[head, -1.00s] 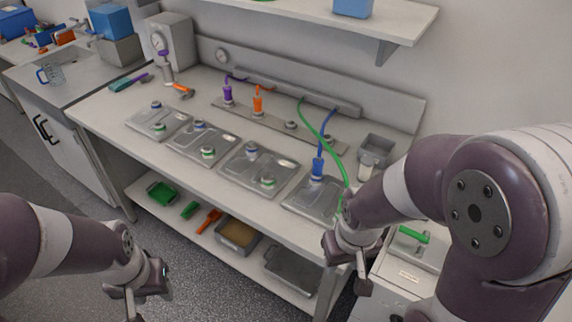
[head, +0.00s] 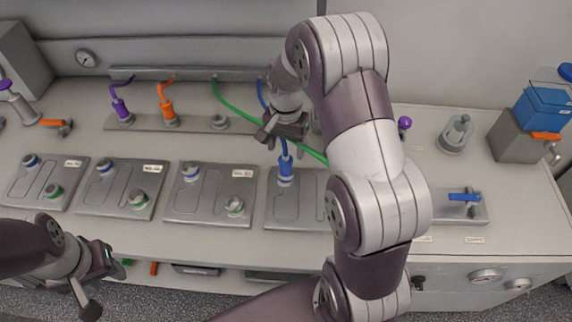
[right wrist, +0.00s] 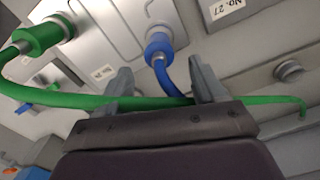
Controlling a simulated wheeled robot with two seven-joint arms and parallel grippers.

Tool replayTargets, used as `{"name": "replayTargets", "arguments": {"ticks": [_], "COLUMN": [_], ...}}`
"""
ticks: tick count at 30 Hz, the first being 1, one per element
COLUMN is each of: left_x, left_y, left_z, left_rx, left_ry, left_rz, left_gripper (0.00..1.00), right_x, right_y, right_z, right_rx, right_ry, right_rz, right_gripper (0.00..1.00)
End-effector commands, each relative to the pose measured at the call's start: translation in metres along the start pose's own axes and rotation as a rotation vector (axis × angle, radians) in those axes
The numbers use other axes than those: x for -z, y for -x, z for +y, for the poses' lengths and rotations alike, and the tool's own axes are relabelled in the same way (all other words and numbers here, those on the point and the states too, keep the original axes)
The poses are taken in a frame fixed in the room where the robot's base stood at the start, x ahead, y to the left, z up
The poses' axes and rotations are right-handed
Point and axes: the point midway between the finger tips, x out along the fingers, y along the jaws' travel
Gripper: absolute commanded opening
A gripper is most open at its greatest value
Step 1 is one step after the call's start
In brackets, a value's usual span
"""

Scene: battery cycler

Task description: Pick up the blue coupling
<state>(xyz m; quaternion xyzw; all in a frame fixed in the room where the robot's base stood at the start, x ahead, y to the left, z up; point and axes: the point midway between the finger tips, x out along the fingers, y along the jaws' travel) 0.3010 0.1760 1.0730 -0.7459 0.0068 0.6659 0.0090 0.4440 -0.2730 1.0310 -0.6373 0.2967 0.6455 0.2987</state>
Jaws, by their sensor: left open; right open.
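The blue coupling (head: 285,168) stands upright on a port of a grey plate (head: 287,213), with a blue hose (head: 262,94) leading up from it. My right gripper (head: 281,138) is open just above and behind it in the head view. In the right wrist view, the blue coupling (right wrist: 158,46) lies ahead of the open fingers, roughly centred between them and not held. Its hose runs back between the fingers of my right gripper (right wrist: 164,78). My left gripper (head: 99,288) is open and empty at the bench's front edge, lower left.
A green hose (right wrist: 75,100) crosses at the right gripper's fingers, leading to a green coupling (right wrist: 38,38). Purple (head: 120,108) and orange (head: 168,110) couplings stand on the back strip (head: 195,125). Several plates with ports line the bench front.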

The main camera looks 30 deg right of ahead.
Motion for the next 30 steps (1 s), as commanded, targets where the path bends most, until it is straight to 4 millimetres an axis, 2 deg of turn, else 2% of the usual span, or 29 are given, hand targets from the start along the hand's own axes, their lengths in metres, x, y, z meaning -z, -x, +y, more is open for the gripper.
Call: {"name": "replayTargets", "arguments": {"ticks": [3,8,13,16,21,22,23,27,28,30], "left_x": [0.0,0.001,0.002,0.002,0.002,0.002,0.002,0.002,0.002,0.002], "left_y": [0.005,0.013,0.021,0.022,0.021,0.021,0.021,0.021,0.021,0.021], "left_z": [0.0,0.0,0.0,0.0,0.0,0.0,0.0,0.0,0.0,0.0], "left_rx": [0.0,0.0,0.0,0.0,0.0,0.0,0.0,0.0,0.0,0.0], "left_ry": [0.0,0.0,0.0,0.0,0.0,0.0,0.0,0.0,0.0,0.0], "left_rz": [-0.001,-0.001,-0.001,-0.001,-0.001,-0.001,-0.001,-0.001,-0.001,-0.001], "left_gripper": [0.45,0.45,0.45,0.45,0.45,0.45,0.45,0.45,0.45,0.45], "right_x": [-0.001,-0.002,-0.003,-0.002,-0.002,-0.002,-0.002,-0.002,-0.002,-0.002], "right_y": [-0.018,-0.037,-0.069,-0.078,-0.079,-0.079,-0.079,-0.079,-0.079,-0.078], "right_z": [0.0,0.002,0.004,0.004,0.004,0.004,0.004,0.004,0.004,0.004], "right_rx": [-0.001,-0.002,0.0,0.002,0.003,0.003,0.003,0.003,0.003,0.003], "right_ry": [0.002,0.004,0.005,0.005,0.005,0.005,0.005,0.005,0.005,0.005], "right_rz": [-0.001,-0.002,0.0,0.002,0.003,0.003,0.003,0.003,0.003,0.003], "right_gripper": [0.69,0.69,0.69,0.69,0.69,0.66,0.56,0.11,0.03,0.03]}}
